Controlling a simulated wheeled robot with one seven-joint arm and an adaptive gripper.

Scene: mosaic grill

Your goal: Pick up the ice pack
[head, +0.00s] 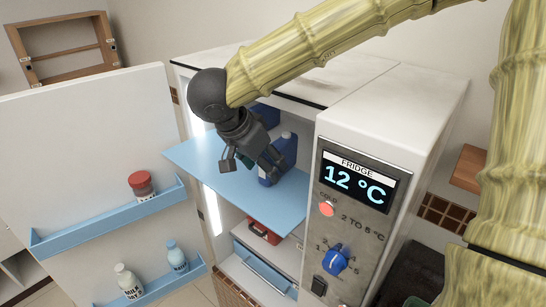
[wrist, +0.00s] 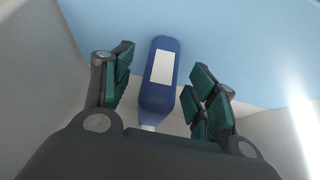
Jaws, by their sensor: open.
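A dark blue, bottle-shaped thing with a white label lies between my fingers in the wrist view (wrist: 158,98). It is probably the ice pack, but I cannot read its label. A blue item (head: 289,147) also shows on the upper light-blue shelf (head: 205,160) in the head view, partly behind my gripper (head: 252,167). My gripper is open, with green-padded fingers on either side of the blue thing in the wrist view. No finger clearly touches it.
The open fridge door (head: 85,135) at left carries a red-lidded jar (head: 141,186), a milk bottle (head: 128,281) and a light-blue bottle (head: 176,256). A red box (head: 264,232) sits below the shelf. The control panel (head: 352,220) bounds the opening at right.

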